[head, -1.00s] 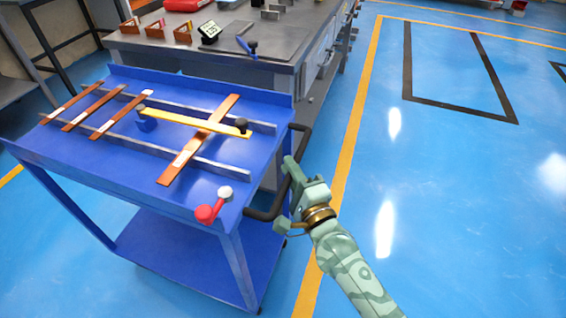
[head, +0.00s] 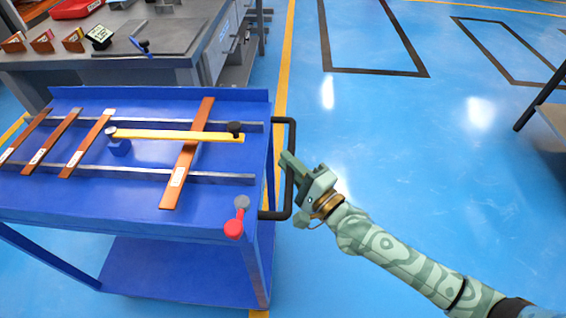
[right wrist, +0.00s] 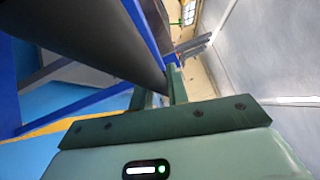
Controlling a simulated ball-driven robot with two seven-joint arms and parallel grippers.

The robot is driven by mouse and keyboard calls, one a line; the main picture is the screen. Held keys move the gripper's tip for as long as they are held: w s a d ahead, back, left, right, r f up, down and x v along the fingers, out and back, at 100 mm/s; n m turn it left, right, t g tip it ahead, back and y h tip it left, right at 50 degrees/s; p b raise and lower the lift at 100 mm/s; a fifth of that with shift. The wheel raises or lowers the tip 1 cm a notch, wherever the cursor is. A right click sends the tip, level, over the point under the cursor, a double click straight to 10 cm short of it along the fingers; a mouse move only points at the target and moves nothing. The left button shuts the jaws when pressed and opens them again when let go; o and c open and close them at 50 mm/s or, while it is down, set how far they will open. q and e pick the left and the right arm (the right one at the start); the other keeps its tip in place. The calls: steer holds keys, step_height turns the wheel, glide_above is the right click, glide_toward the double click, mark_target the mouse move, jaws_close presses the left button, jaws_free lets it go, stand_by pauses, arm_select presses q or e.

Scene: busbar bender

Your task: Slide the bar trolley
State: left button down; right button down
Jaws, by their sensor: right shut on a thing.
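The blue bar trolley (head: 60,207) stands at the left in the head view, with a flat top and a lower shelf. Its black handle (head: 291,135) sticks out from its right side. My right gripper (head: 288,167) is shut on this handle, on its outer upright stretch. In the right wrist view the handle (right wrist: 95,40) runs dark and close past the fingers (right wrist: 160,88). Copper bars (head: 189,150) lie across two grey rails on the trolley top, with a yellow arm (head: 175,135) over them. My left gripper is out of view.
A grey workbench (head: 165,62) with small bins and a tool stands behind the trolley. A yellow floor line (head: 284,75) runs along the trolley's right. The blue floor (head: 430,150) at the right is open, with a table edge at the far right.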

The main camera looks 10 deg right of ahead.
steer(key=shift+s+d+f, duration=0.1)
stand_by(0.3)
steer(key=c, duration=1.4)
jaws_free()
steer(key=shift+o, duration=0.2)
